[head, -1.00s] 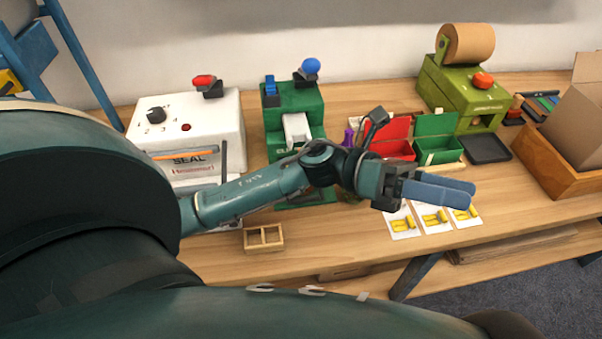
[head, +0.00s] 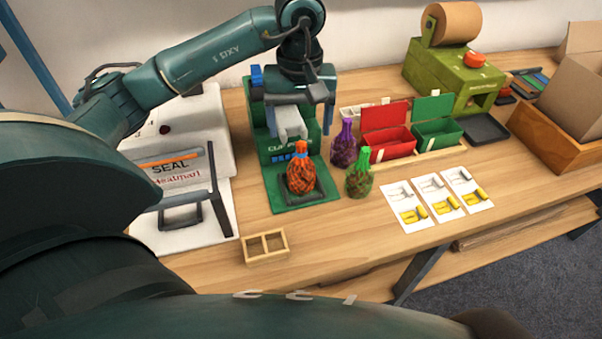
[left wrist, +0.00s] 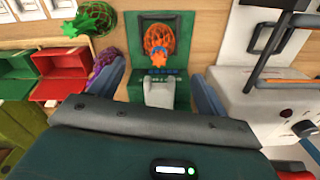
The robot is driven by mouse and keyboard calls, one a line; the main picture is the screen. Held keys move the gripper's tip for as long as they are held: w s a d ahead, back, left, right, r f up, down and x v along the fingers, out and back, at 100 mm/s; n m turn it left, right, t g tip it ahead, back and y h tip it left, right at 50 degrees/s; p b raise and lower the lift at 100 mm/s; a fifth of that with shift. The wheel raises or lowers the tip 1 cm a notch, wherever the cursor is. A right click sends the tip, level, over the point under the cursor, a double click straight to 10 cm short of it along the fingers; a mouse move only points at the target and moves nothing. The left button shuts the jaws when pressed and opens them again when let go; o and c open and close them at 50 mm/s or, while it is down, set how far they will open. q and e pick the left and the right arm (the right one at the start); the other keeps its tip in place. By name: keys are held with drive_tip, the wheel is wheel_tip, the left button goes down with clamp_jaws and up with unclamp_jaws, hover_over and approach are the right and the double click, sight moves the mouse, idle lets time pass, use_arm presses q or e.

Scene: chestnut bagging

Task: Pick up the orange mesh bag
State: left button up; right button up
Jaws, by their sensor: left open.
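The orange mesh bag (head: 300,178), filled with brown chestnuts and tied with an orange neck, stands on the dark pad at the front of the green clip machine (head: 275,150). It also shows in the left wrist view (left wrist: 158,39), near the top middle. My left gripper (head: 298,118) is above the clip machine, behind and higher than the bag. It is open and empty, with its blue fingers spread to either side in the left wrist view (left wrist: 159,82); the bag lies beyond them, untouched. My right gripper is not in view.
A green mesh bag (head: 359,176) and a purple one (head: 344,146) stand close on the bag's right. The white sealer (head: 180,185) is on the left. Red (head: 388,140) and green boxes (head: 437,130), picture cards (head: 437,200) and a small wooden tray (head: 265,247) are nearby.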

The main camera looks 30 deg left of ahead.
sight(301, 157)
use_arm(q)
drive_tip(key=f+p, duration=0.1)
drive_tip(key=f, duration=0.7)
drive_tip(key=shift+d+f, duration=0.15)
drive_tip(key=shift+d, duration=0.05)
drive_tip(key=shift+c, duration=0.5)
drive_tip(key=c, duration=1.4)
